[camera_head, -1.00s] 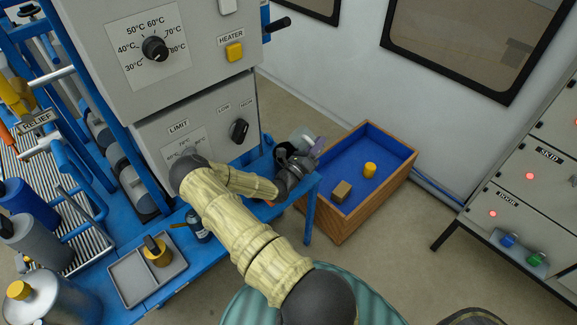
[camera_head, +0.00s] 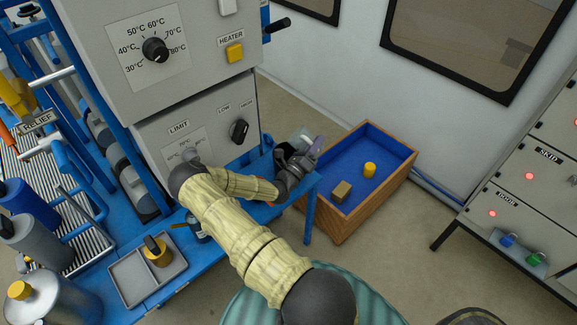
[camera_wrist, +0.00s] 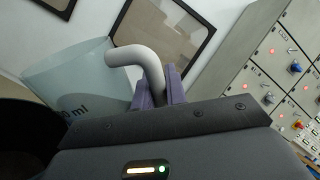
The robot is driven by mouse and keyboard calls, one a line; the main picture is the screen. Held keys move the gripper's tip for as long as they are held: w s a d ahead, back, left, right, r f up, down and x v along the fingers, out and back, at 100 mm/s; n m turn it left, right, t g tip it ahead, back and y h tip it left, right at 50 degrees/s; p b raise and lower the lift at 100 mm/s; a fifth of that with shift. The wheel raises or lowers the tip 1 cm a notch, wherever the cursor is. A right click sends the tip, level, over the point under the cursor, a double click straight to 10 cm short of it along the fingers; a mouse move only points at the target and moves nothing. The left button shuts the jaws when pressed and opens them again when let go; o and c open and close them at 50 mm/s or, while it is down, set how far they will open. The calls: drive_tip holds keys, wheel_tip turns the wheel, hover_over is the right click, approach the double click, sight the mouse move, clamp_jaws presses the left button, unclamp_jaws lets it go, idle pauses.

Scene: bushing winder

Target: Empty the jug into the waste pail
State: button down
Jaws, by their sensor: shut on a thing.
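The jug is a translucent pale vessel (camera_wrist: 75,75) with "00 ml" lettering and a light grey handle (camera_wrist: 137,56), at the left of the wrist view. My gripper (camera_wrist: 160,88) has its purple fingers shut on the handle. In the head view, the jug (camera_head: 300,139) is small and partly hidden by my gripper (camera_head: 316,148), at the far end of the blue bench. A dark round-rimmed container (camera_wrist: 28,112), possibly the waste pail, lies below and left of the jug in the wrist view. Its contents and the jug's liquid cannot be made out.
A wooden box with a blue inside (camera_head: 345,165) stands on the floor right of the bench, holding a yellow cylinder (camera_head: 369,170) and a brown block (camera_head: 341,192). A grey tray (camera_head: 128,275) lies on the bench. The grey heater cabinet (camera_head: 195,85) stands behind my arm.

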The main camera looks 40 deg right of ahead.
sight(306, 145)
drive_tip(key=shift+w, duration=0.1)
drive_tip(key=shift+w+r+n, duration=0.1)
drive_tip(key=shift+n, duration=0.3)
drive_tip(key=shift+w+a+r+n+t, duration=0.1)
drive_tip(key=shift+w+a+n+t, duration=0.1)
drive_tip(key=shift+n+t, duration=0.3)
drive_tip(key=shift+w+a+n+t, duration=0.1)
drive_tip(key=shift+w+n+t, duration=0.15)
drive_tip(key=shift+n, duration=0.45)
idle(1.0)
drive_tip(key=shift+w+a+n+t, duration=0.15)
drive_tip(key=shift+n+t, duration=0.4)
drive_tip(key=shift+n, duration=0.05)
idle(0.4)
drive_tip(key=shift+w+a+n, duration=0.1)
drive_tip(key=shift+w+n, duration=0.05)
drive_tip(key=shift+n, duration=0.15)
drive_tip(key=shift+w+a+n+t, duration=0.15)
drive_tip(key=shift+w+n+t, duration=0.2)
drive_tip(key=shift+n, duration=0.25)
idle(1.5)
drive_tip(key=shift+a+t, duration=0.1)
drive_tip(key=shift+t, duration=0.15)
drive_tip(key=shift+w+n, duration=0.25)
drive_tip(key=shift+n, duration=0.45)
idle(1.0)
